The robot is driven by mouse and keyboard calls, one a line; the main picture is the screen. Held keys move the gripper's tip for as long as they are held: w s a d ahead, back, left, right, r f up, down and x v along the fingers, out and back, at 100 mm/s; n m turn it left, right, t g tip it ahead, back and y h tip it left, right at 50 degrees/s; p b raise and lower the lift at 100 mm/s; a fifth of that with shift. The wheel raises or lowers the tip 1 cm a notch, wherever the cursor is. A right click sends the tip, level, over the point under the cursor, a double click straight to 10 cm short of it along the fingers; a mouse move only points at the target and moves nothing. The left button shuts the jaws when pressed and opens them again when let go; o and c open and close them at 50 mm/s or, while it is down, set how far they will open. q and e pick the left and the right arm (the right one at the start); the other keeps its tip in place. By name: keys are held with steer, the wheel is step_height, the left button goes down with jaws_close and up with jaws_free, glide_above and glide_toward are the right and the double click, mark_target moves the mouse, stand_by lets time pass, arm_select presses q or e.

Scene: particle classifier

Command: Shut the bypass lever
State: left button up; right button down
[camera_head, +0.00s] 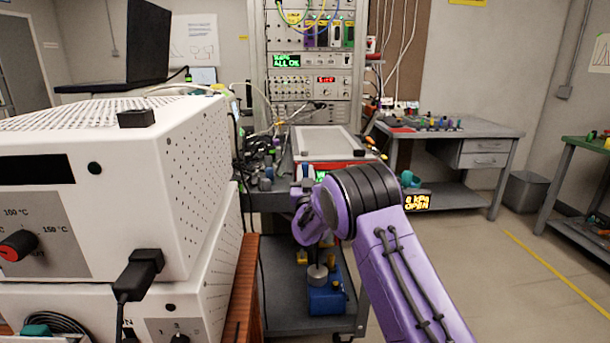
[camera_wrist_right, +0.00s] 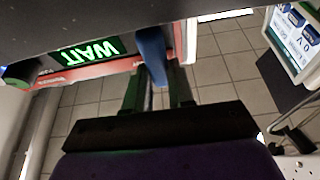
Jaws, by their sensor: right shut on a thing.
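The bypass lever looks to be the blue bar (camera_wrist_right: 151,52) at the edge of a red-trimmed machine in the right wrist view. My right gripper (camera_wrist_right: 156,88) has its two fingers closed around the lower end of this bar. In the head view my purple right arm reaches forward, and its wrist hides the fingers and most of the lever. My left gripper is in neither view.
A green WAIT display (camera_wrist_right: 90,50) shows upside down on the machine face. White instruments (camera_head: 150,180) fill the left side. A lower shelf holds a blue device (camera_head: 327,298). A workbench (camera_head: 450,132) stands at the back right.

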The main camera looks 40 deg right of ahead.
steer(key=shift+f, duration=0.2)
steer(key=c, duration=1.2)
jaws_free()
steer(key=shift+r, duration=0.1)
steer(key=shift+c, duration=0.2)
steer(key=shift+a, duration=0.1)
steer(key=v, duration=1)
steer(key=shift+s+a+b, duration=0.2)
steer(key=shift+s+b, duration=0.05)
steer(key=shift+b, duration=0.15)
